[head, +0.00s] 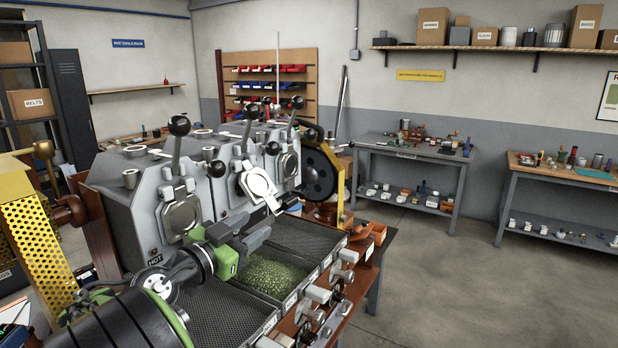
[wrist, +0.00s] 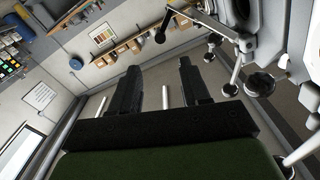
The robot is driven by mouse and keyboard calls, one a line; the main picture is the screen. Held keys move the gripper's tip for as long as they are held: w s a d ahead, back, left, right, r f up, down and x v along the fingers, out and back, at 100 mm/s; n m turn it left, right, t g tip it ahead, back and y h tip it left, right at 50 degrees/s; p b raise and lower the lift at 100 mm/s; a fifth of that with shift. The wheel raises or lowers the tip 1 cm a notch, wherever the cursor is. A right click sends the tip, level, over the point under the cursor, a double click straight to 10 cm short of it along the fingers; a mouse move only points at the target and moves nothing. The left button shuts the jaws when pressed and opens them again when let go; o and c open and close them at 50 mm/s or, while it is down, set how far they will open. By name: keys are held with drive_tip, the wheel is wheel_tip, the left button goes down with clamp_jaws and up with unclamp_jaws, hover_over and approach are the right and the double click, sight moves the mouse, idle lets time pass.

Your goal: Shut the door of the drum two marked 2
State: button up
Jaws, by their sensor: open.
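The roaster has three drums in a row. The middle drum, which I take as drum two, has its pale round door (head: 259,186) swung out from its front, standing open. I cannot read a 2 on it. My gripper (head: 243,236) is open and empty, low in front of the drums, below the open door and apart from it. In the wrist view my two black fingers (wrist: 157,88) are spread with nothing between them. Silver door or handle parts with dark knobs (wrist: 262,84) show at the upper right there; which drum they belong to is unclear.
The nearest drum's door (head: 183,214) and the far drum's door (head: 288,164) look shut. Upright levers with black knobs (head: 179,125) rise above the drums. Mesh cooling trays, one holding green beans (head: 275,276), lie under my gripper. Open floor (head: 440,270) lies to the right.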

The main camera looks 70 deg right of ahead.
sight(293, 202)
drive_tip(key=d+p, duration=0.1)
drive_tip(key=d, duration=0.4)
drive_tip(key=s+d+p, duration=0.1)
drive_tip(key=d, duration=0.4)
drive_tip(key=s+d, duration=0.1)
drive_tip(key=d, duration=0.4)
drive_tip(key=shift+s+d+f+p, duration=0.1)
drive_tip(key=shift+d+f+p, duration=0.1)
drive_tip(key=shift+p, duration=0.2)
drive_tip(key=shift+a+f, duration=0.1)
clamp_jaws()
